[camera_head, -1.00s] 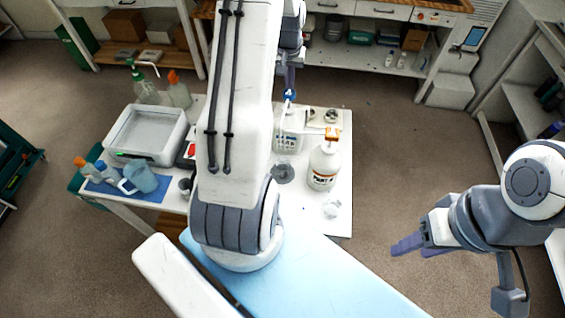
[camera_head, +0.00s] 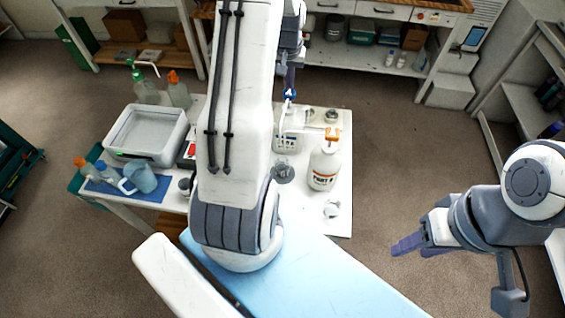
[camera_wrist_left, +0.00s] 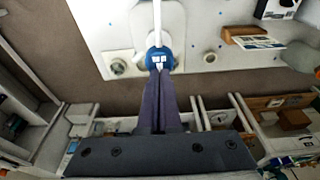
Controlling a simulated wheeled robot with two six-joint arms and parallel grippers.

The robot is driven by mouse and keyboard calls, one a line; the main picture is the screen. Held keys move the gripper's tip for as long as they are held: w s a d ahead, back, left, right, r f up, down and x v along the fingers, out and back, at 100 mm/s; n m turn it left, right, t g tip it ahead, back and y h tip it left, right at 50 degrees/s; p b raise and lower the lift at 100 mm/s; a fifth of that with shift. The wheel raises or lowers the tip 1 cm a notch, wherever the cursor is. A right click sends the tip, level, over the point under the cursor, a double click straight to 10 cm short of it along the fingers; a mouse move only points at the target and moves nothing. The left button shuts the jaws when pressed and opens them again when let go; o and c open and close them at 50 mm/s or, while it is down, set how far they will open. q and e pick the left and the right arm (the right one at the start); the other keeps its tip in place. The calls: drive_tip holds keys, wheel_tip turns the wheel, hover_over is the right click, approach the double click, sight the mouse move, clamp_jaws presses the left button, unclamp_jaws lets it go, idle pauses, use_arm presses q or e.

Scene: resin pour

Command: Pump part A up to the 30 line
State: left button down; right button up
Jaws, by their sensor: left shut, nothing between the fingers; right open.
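A white jug (camera_head: 289,138) with a blue pump head (camera_head: 290,95) stands at the back of the white table; its label is too small to read. The blue pump head also shows in the left wrist view (camera_wrist_left: 159,58), with a white spout running up the picture. My left gripper (camera_head: 290,80) is shut and empty, its fingertips right over the pump head; I cannot tell whether they touch. A white bottle (camera_head: 323,170) with an orange pump and a "PART" label stands to the right. A clear cup (camera_head: 283,173) stands in front of the jug. My right gripper (camera_head: 408,244) is open and empty, away from the table.
A white tray-like box (camera_head: 146,133), spray bottles (camera_head: 179,92) and a blue mat with a blue jug (camera_head: 142,178) are on the table's left. My left arm hides the table's middle.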

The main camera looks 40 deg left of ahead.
sight(289, 93)
use_arm(q)
drive_tip(key=shift+f+b, duration=0.3)
drive_tip(key=shift+f, duration=0.3)
drive_tip(key=shift+f+b, duration=1.2)
drive_tip(key=shift+f, duration=0.5)
drive_tip(key=shift+r, duration=0.1)
wheel_tip(289, 93, up, 4)
drive_tip(key=p, duration=0.3)
drive_tip(key=shift+f, duration=0.2)
